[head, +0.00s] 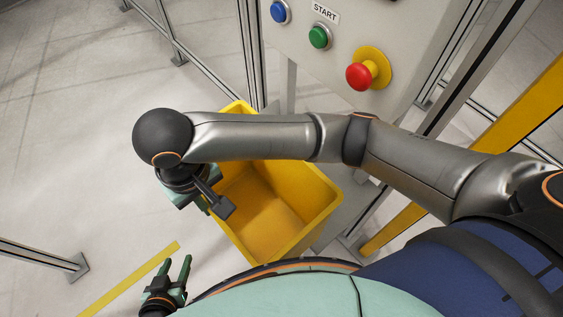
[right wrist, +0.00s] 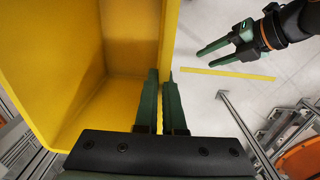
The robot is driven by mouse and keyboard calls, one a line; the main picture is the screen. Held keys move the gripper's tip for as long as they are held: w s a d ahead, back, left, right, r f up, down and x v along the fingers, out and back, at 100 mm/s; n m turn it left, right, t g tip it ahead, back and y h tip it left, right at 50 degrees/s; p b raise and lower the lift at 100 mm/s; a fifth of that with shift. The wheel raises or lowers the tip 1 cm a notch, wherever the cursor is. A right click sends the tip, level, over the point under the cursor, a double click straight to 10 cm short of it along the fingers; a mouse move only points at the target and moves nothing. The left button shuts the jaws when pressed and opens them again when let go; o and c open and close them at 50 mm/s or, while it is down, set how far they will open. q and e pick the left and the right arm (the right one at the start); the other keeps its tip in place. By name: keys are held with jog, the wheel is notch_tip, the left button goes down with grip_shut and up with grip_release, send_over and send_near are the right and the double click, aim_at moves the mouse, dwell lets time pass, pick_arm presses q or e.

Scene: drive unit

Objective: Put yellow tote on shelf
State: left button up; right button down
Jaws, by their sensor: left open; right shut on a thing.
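The yellow tote (head: 318,197) is an empty open-topped bin below the control panel in the head view, partly hidden by my right arm. My right gripper (head: 218,203) is at the tote's left wall. In the right wrist view the tote (right wrist: 90,110) fills the left side, and the right gripper's fingers (right wrist: 160,90) are shut on its rim, one on each side of the wall. My left gripper (head: 179,267) is open and empty near the bottom of the head view, apart from the tote; it also shows in the right wrist view (right wrist: 218,52). No shelf is clearly recognisable.
A control panel (head: 300,55) with blue, green and red buttons stands just beyond the tote. Metal frame posts (head: 250,60) and a yellow post (head: 520,110) stand nearby. A yellow floor line (head: 125,278) crosses the pale floor. The floor at left is mostly clear.

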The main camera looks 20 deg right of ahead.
jog(key=w+d, duration=0.3)
jog(key=d, duration=0.5)
jog(key=w+d, duration=0.3)
jog(key=d, duration=0.5)
notch_tip(320, 180, down, 7)
jog(key=b, duration=0.2)
jog(key=shift+b, duration=0.35)
jog(key=c, duration=1.4)
grip_release()
jog(key=shift+s+f, duration=0.1)
jog(key=shift+f, duration=0.05)
jog(key=o, duration=0.4)
jog(key=shift+r+p, duration=1.55)
jog(key=shift+r, duration=4.6)
